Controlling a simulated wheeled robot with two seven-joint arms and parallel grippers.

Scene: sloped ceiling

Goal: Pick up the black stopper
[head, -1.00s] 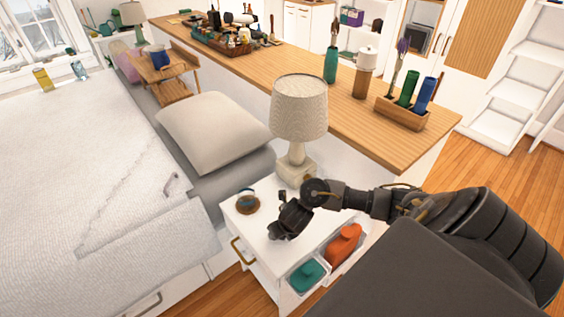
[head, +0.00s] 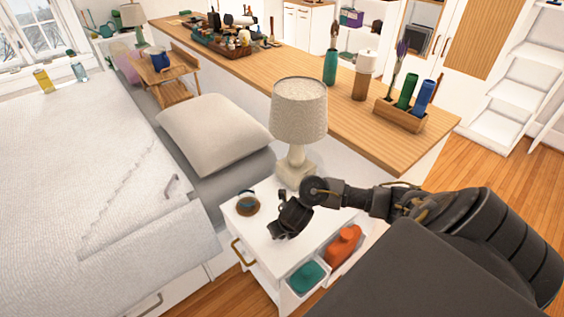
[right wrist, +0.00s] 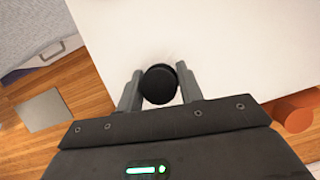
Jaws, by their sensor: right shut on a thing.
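The black stopper (right wrist: 159,84) is a round black piece between the two fingers of my right gripper (right wrist: 160,88) in the right wrist view. The fingers are shut on it from both sides. In the head view my right gripper (head: 280,230) is over the white nightstand top (head: 262,243), near its front edge. The stopper cannot be made out there, as the dark gripper hides it. I cannot tell the gap between stopper and tabletop. My left gripper is not in view.
A table lamp (head: 298,110) stands behind my right gripper. A small cup on a coaster (head: 247,203) is to its left. Bins at the nightstand's side hold a teal item (head: 307,277) and an orange bottle (head: 343,245). The bed (head: 85,200) is at left.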

